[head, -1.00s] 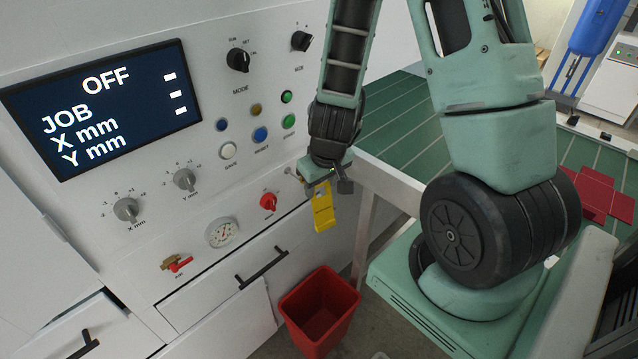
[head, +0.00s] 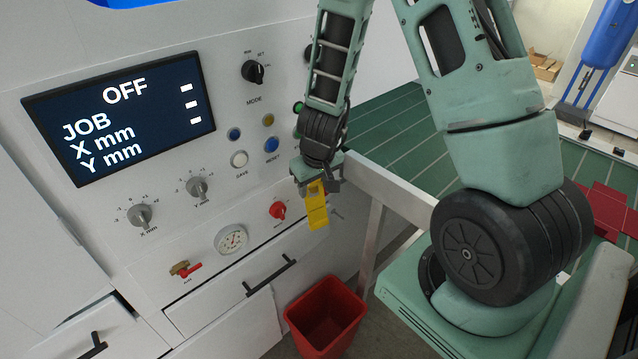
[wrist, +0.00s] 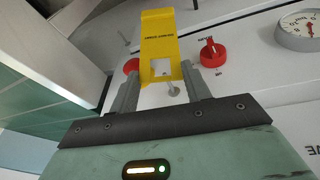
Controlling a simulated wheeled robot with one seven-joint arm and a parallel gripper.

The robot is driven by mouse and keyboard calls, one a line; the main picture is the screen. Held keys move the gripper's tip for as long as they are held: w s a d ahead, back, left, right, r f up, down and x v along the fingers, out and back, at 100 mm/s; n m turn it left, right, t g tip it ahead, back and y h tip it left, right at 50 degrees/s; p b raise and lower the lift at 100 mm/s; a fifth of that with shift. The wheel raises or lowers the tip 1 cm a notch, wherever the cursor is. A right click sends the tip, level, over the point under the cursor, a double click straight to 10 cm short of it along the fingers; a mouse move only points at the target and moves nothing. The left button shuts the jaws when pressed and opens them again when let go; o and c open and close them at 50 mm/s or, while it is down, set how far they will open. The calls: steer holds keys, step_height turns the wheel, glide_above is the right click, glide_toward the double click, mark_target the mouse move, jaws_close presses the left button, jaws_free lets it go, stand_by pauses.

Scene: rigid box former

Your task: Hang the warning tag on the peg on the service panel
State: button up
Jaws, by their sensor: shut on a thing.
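The yellow warning tag (head: 316,212) hangs from my gripper (head: 318,180), which is shut on its upper end in front of the service panel (head: 130,245). In the wrist view the tag (wrist: 160,35) is between the fingers of my gripper (wrist: 160,78), with its square hole near the fingertips. A small pale peg (wrist: 173,90) shows in the wrist view just beside the hole's edge, between the fingers. The tag appears apart from the peg, but I cannot tell the depth between them. In the head view my gripper hides the peg.
A red knob (head: 277,210) is on the panel left of the tag, and a gauge (head: 231,239) is farther left. A drawer handle (head: 270,276) sticks out below. A red bin (head: 325,315) stands on the floor under the tag. A table leg (head: 372,235) is to the right.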

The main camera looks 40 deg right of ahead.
steer(key=shift+w+f+p, duration=0.25)
steer(key=shift+w+p, duration=0.2)
steer(key=shift+w, duration=0.4)
steer(key=shift+w+f+p, duration=0.2)
steer(key=shift+w+p, duration=0.2)
steer(key=shift+w, duration=0.4)
steer(key=shift+f, duration=0.1)
steer(key=o, duration=1.5)
steer(key=p+v, duration=0.7)
steer(key=v, duration=1)
steer(key=shift+a+r+p, duration=0.1)
steer(key=shift+r+p, duration=0.15)
steer(key=shift+p, duration=0.15)
